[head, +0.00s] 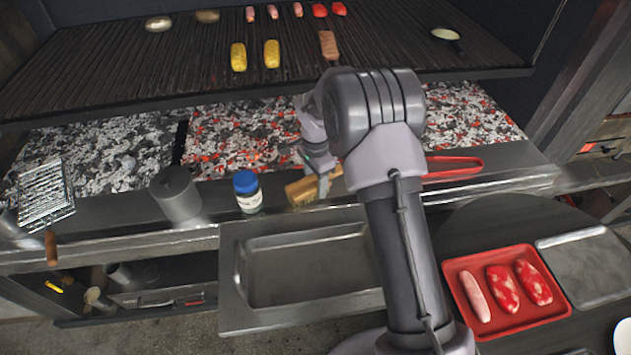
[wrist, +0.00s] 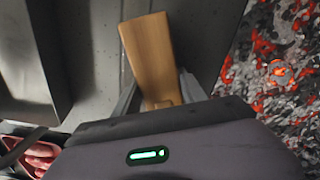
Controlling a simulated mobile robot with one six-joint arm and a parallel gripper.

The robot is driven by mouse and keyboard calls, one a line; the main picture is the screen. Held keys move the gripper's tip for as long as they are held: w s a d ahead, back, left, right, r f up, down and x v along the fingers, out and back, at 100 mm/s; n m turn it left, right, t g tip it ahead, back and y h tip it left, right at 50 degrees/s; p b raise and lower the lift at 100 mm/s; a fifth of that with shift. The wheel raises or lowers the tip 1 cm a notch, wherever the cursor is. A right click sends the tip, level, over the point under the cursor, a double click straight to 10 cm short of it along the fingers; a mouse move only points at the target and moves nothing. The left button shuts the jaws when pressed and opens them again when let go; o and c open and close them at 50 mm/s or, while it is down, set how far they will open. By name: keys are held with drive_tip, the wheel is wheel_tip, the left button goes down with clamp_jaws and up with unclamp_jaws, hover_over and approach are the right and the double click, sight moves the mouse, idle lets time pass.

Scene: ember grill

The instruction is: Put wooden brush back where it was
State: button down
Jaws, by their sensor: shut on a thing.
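The wooden brush (head: 300,191) shows in the head view as a light brown block at the front ledge of the grill, just right of the blue-capped jar. My gripper (head: 322,186) is shut on it, and my arm hides part of the area to the right. In the wrist view the brush (wrist: 149,55) points away between the two fingers of my gripper (wrist: 160,97). Its far end is over the grey ledge (wrist: 105,40). I cannot tell whether the brush touches the ledge.
The blue-capped jar (head: 248,191) and a grey metal cup (head: 176,193) stand on the ledge to the left. Red tongs (head: 455,167) lie to the right. Glowing coals (head: 235,135) lie behind, and a sink basin (head: 300,270) is in front. A red tray (head: 508,318) holds meat.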

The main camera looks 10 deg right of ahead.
drive_tip(key=c, duration=0.6)
unclamp_jaws()
drive_tip(key=s+r+n+t+p, duration=0.1)
drive_tip(key=s+r+p, duration=0.15)
drive_tip(key=r, duration=0.95)
drive_tip(key=s+r+n+p, duration=0.1)
drive_tip(key=s+r, duration=0.2)
drive_tip(key=r, duration=0.9)
drive_tip(key=s+r+n+t+y+b, duration=0.1)
drive_tip(key=s+r+n, duration=0.15)
drive_tip(key=s, duration=0.35)
drive_tip(key=s+r+n+t+b, duration=0.1)
drive_tip(key=s+r, duration=0.2)
drive_tip(key=s, duration=0.3)
drive_tip(key=s+f+n+t, duration=0.1)
drive_tip(key=s, duration=0.3)
drive_tip(key=s+f+n+t+b, duration=0.1)
drive_tip(key=s, duration=0.4)
drive_tip(key=s+f+n+y+b, duration=0.1)
drive_tip(key=s, duration=0.4)
drive_tip(key=shift+s+a+f+n+t, duration=0.25)
drive_tip(key=shift+f+n+t, duration=0.1)
drive_tip(key=shift+t, duration=0.05)
